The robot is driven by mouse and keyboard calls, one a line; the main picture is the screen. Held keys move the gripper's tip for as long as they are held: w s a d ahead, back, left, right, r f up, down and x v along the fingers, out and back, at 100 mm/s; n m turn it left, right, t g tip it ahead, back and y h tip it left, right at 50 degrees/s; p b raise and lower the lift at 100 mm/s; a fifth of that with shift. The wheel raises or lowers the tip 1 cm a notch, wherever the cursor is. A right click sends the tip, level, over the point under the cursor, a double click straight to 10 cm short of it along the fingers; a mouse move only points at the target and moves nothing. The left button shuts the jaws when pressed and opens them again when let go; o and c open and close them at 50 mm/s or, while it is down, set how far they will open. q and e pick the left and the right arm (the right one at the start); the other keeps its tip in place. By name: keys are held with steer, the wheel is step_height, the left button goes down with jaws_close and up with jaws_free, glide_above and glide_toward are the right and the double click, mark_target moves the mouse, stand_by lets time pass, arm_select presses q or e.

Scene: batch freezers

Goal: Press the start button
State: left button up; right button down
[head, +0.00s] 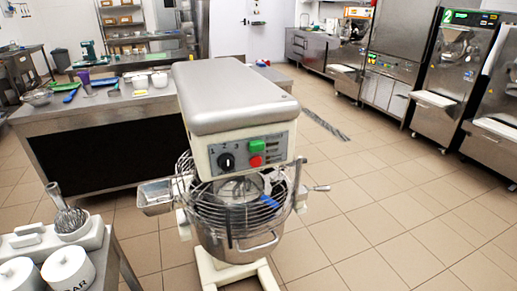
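A planetary mixer with a cream body and grey top (228,95) stands in the middle of the head view. Its grey front panel (228,156) carries a green button (257,146), a red button (256,161) just below it and a black knob (226,161) to the left. No label saying start is readable. Batch freezers stand at the right, one (456,75) with a green display marked 2. Neither of my grippers shows, and nothing touches the buttons.
A wire guard (235,212) surrounds the mixer's steel bowl (238,243), with a handle sticking out right. A steel worktable (100,110) with bowls and utensils stands behind left. A counter with white canisters (68,269) and a whisk (68,216) is front left. Tiled floor (390,225) is open at right.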

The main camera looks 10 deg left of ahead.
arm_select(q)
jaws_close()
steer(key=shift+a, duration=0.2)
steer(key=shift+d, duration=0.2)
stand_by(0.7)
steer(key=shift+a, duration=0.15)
